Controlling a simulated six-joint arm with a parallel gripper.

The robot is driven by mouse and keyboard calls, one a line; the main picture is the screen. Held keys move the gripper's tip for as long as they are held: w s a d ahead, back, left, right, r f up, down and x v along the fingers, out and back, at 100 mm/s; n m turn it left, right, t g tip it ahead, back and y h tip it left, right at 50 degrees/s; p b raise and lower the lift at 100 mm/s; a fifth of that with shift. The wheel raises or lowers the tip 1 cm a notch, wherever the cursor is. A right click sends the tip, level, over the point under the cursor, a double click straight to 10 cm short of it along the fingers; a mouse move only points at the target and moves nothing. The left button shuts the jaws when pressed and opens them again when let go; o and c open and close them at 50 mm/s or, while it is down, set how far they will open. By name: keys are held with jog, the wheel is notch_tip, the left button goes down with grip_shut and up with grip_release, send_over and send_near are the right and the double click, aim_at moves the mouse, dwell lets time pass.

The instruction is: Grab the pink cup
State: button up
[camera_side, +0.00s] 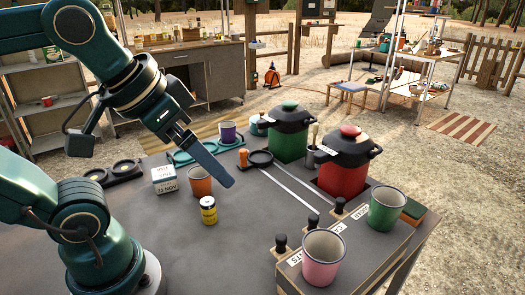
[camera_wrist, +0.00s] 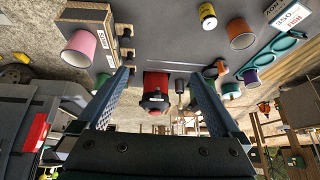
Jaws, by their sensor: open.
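The pink cup (camera_side: 322,258) stands upright on the front end of a grey, wood-edged box at the lower right in the side view. In the wrist view, which is upside down, the pink cup (camera_wrist: 78,50) is at the upper left, outside the space between the fingers. My gripper (camera_side: 228,184) is open and empty above the middle of the table, to the left of the cup and well apart from it. Its two fingers (camera_wrist: 161,73) show spread in the wrist view. In the side view only one finger is clear.
A green cup (camera_side: 388,211) stands on the same box, with black knobs (camera_side: 281,243) along its edge. Red (camera_side: 345,172) and green (camera_side: 289,137) pots stand behind. An orange cup (camera_side: 200,183), a yellow can (camera_side: 208,213) and a purple cup (camera_side: 228,130) are near my gripper. The front table is clear.

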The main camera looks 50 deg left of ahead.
jog(key=w+a+r+t+y, duration=0.25)
jog(key=w+a+t, duration=0.2)
jog(key=w, duration=0.45)
jog(key=m+g+h, duration=0.4)
jog(key=m+h, duration=0.7)
jog(key=h, duration=0.4)
send_over(312, 248)
jog(key=s, duration=0.1)
notch_tip(312, 248, down, 3)
jog(key=shift+y, duration=0.25)
jog(key=f, duration=0.8)
jog(key=shift+s+d+f, duration=0.3)
jog(key=shift+d+f, duration=0.05)
jog(key=shift+f, duration=0.55)
jog(key=shift+w+d+f, duration=0.1)
jog(key=shift+d, duration=0.05)
jog(key=shift+x, duration=2.4)
